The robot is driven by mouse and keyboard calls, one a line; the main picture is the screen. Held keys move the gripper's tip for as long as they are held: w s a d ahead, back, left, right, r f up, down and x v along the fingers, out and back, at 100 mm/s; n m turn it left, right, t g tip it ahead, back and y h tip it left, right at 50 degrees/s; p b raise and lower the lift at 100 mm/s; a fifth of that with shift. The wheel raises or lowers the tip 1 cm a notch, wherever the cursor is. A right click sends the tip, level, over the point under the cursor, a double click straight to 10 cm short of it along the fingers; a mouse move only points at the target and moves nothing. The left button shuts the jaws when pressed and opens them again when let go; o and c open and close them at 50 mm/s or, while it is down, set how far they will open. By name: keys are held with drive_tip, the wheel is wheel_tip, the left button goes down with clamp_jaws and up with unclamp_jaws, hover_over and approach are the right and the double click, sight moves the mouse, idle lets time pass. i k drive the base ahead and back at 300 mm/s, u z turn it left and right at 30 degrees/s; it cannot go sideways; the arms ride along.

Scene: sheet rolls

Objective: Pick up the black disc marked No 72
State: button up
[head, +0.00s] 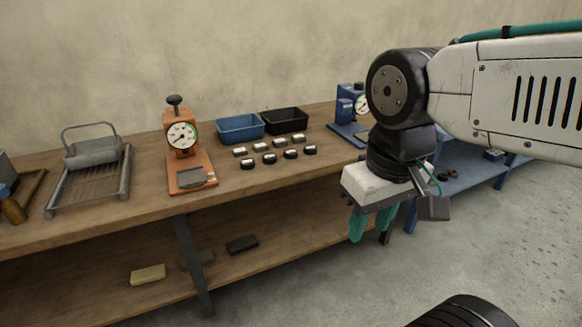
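Several small black discs with pale labelled tops stand in two rows on the wooden bench, such as one at the front left (248,164) and one at the front right (310,150). The labels are too small to read, so I cannot tell which is No 72. My gripper (371,228) hangs to the right of the discs, in front of the bench edge, with its teal fingers pointing down. The fingers stand apart with nothing seen between them.
A blue bin (240,134) and a black bin (284,125) stand behind the discs. An orange dial press (188,160) is left of them; a blue dial press (347,120) is to the right. A wire rack (92,180) lies further left. A blue bench (455,188) holds small dark round pieces.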

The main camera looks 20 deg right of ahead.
sight(290, 154)
drive_tip(key=u, duration=0.05)
drive_tip(key=k, duration=0.55)
drive_tip(key=z, duration=0.7)
drive_tip(key=i, duration=1.7)
drive_tip(key=u, duration=0.65)
